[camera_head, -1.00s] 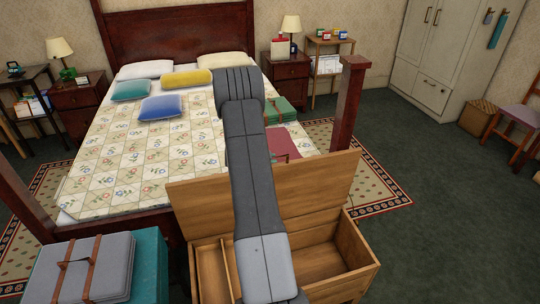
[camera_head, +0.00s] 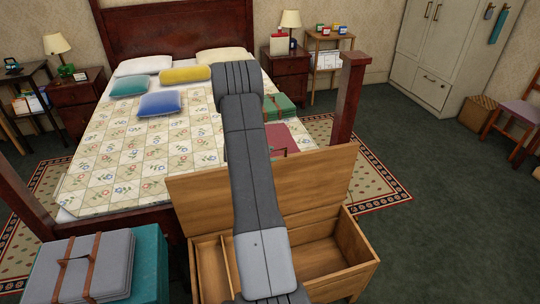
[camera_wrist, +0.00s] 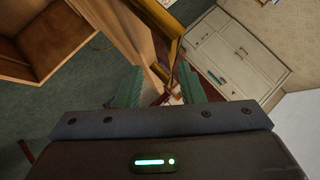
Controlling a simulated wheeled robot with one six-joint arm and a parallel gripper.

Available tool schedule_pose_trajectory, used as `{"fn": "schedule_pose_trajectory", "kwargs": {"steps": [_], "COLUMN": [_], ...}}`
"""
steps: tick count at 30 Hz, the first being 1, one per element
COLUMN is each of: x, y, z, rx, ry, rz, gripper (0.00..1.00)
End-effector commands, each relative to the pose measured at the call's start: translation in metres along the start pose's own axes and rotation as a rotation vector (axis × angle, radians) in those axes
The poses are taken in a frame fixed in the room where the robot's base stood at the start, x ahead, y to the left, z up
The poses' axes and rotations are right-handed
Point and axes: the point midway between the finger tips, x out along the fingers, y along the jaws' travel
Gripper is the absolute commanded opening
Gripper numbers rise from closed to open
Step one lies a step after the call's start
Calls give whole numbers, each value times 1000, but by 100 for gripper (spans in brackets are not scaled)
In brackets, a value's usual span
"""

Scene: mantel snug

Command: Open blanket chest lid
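The wooden blanket chest (camera_head: 365,262) stands at the foot of the bed in the head view. Its lid (camera_head: 315,185) is raised and stands roughly upright at the chest's back, so the inside shows. My arm crosses in front of the lid and chest and hides their middle. My gripper (camera_wrist: 158,88) shows only in the wrist view, with its two green fingers apart. A wooden panel, apparently the lid (camera_wrist: 125,30), runs down toward the fingers. I cannot tell whether they touch it. The chest's open box appears at upper left there (camera_wrist: 50,35).
The bed (camera_head: 130,165) lies right behind the chest, with a dark post (camera_head: 348,100) close to the lid's right corner. A teal box (camera_head: 150,265) with grey folded cloth (camera_head: 100,265) stands at left. Green floor (camera_head: 440,220) is clear at right.

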Motion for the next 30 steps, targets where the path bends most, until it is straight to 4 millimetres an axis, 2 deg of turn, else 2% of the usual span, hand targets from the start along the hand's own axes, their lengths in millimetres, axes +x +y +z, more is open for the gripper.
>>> {"fn": "schedule_pose_trajectory", "kwargs": {"steps": [5, 15, 19, 24, 30], "x": [-22, -94, -116, -132, -136], "y": [0, 1, 1, 1, 1], "z": [1, 2, 1, 1, 0], "rx": [0, 0, 0, -2, -1], "ry": [-1, -2, -2, -1, 0], "rz": [-2, -2, -1, 0, 2], "gripper": [34, 34, 34, 34, 34]}}
